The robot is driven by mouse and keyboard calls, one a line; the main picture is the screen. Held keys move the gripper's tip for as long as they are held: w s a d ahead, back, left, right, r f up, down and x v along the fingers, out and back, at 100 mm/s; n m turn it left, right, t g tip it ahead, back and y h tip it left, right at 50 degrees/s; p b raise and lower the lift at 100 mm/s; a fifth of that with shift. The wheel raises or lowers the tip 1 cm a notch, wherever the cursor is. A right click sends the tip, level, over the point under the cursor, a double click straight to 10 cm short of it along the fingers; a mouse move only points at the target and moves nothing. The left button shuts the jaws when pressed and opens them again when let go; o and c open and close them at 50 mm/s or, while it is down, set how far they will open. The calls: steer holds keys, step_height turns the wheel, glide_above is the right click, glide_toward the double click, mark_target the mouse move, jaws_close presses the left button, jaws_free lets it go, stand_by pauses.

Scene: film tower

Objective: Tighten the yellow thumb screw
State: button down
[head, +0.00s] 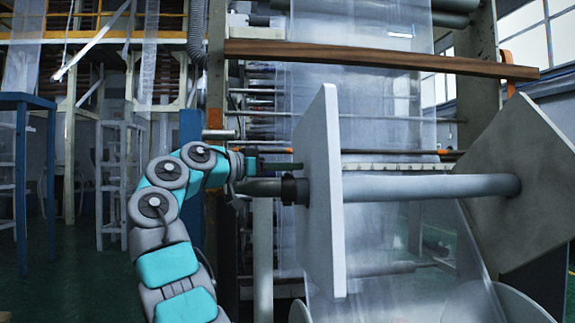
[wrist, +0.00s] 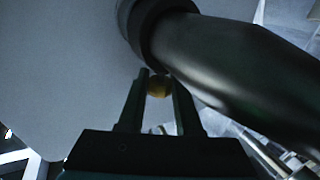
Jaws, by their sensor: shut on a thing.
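The yellow thumb screw (wrist: 158,87) shows in the wrist view as a small dull-yellow round shape between my fingertips, beside a dark collar (wrist: 160,22). My gripper (wrist: 160,78) is shut on it, with one finger at each side. In the head view my gripper (head: 292,166) reaches right, just above the grey shaft (head: 262,188) and close to the dark collar around it. I cannot make out the screw in the head view. The collar sits against the left face of a pale upright plate (head: 325,190).
The shaft runs on beyond the plate to a tilted grey plate (head: 520,175) at right. Clear film (head: 385,110) hangs behind. A blue stand (head: 20,185) is at far left. Green floor (head: 80,260) at lower left looks clear.

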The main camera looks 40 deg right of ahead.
steer(key=shift+f, duration=0.15)
steer(key=c, duration=0.6)
jaws_free()
steer(key=w+a, duration=0.1)
steer(key=a, duration=0.6)
steer(key=shift+a+p, duration=0.4)
